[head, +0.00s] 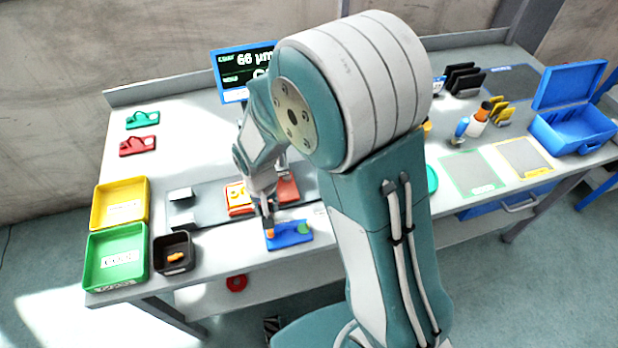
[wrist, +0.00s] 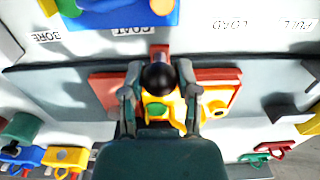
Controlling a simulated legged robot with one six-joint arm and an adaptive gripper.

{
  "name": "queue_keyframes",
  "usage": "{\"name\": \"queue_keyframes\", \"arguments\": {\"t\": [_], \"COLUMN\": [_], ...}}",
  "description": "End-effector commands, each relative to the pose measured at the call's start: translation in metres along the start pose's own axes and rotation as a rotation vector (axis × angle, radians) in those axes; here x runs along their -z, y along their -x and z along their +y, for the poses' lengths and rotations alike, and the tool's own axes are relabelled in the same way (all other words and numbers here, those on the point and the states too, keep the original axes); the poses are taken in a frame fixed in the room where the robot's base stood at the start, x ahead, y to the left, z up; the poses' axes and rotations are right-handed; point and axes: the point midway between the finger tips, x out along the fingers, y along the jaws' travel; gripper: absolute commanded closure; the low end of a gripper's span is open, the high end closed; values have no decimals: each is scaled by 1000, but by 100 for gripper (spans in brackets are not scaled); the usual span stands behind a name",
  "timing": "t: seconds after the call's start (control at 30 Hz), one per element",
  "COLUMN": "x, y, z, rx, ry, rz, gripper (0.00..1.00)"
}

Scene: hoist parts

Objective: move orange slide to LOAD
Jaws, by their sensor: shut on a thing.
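The orange slide (head: 288,188) is a flat red-orange plate on the grey track (head: 210,207), with a yellow part (head: 238,194) on it. The wrist view shows the slide (wrist: 105,88) with a black ball knob (wrist: 158,77) at its edge. The yellow part (wrist: 158,108) bears a green disc. My gripper (head: 267,212) is shut on the slide's knob, its fingers at either side of the ball in the wrist view (wrist: 159,94). The LOAD label (wrist: 232,23) reads upside down at upper right there, to the right of the knob. My arm hides part of the track in the head view.
A blue plate (head: 290,238) lies in front of the track. Green (head: 117,283) and yellow (head: 96,217) trays and a black bin (head: 160,262) stand at the left. A COAT label (wrist: 133,30) shows left of LOAD in the wrist view. A display (head: 232,62) stands behind.

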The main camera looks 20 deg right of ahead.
Motion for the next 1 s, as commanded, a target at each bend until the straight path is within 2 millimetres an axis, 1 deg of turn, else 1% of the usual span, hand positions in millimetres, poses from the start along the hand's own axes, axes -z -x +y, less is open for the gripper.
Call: {"name": "queue_keyframes", "arguments": {"t": [0.1, 0.53, 0.63, 0.9, 0.93, 1.0], "x": [-1, -1, -1, -1, -1, -1], "y": [-1, -1, -1, 0, 0, 0], "z": [-16, -69, -73, -73, -73, -73], "rx": [-1, -1, -1, -1, -1, -1], "ry": [5, 3, 1, 0, 0, 0], "rz": [-3, -2, -3, -3, -3, -2], "gripper": [85, 85, 85, 85, 54, 26]}}
